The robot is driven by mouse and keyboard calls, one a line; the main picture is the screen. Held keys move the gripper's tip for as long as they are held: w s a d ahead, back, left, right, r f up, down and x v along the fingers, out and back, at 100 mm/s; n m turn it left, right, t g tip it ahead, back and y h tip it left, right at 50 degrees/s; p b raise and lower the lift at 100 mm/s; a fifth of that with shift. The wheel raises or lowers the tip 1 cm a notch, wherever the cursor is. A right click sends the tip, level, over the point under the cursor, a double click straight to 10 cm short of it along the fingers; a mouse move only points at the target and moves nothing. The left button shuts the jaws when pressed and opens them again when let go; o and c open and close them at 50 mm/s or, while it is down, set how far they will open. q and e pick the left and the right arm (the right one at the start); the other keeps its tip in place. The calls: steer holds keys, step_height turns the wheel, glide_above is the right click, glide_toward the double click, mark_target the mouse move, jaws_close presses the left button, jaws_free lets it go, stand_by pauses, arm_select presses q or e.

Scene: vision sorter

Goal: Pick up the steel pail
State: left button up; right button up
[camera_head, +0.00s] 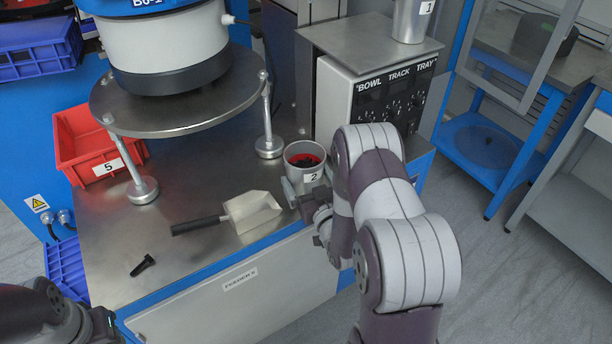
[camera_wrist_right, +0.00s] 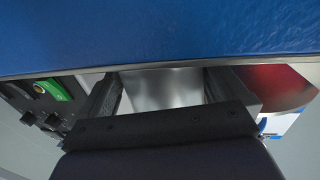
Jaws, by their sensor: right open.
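A steel pail labelled 2 (camera_head: 306,172), with a red inside and dark pieces in it, stands upright on the steel bench top near its front right. A second steel pail labelled 1 (camera_head: 410,22) stands on the control box, its top cut off by the frame. My right gripper (camera_head: 302,193) is open at the front side of pail 2, close to it; I cannot tell whether it touches. In the right wrist view a bright metal surface (camera_wrist_right: 163,88) shows between the two spread fingers (camera_wrist_right: 165,95).
A metal scoop (camera_head: 250,212) lies left of pail 2, and a black bolt (camera_head: 143,266) lies near the front left. A red bin labelled 5 (camera_head: 85,152) is at the left. The feeder bowl's round plate (camera_head: 185,112) stands on legs behind. The control box (camera_head: 375,95) is behind right.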

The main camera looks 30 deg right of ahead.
steer(key=shift+w+d+f, duration=0.1)
steer(key=shift+w+d, duration=0.05)
steer(key=shift+w, duration=0.7)
steer(key=c, duration=1.5)
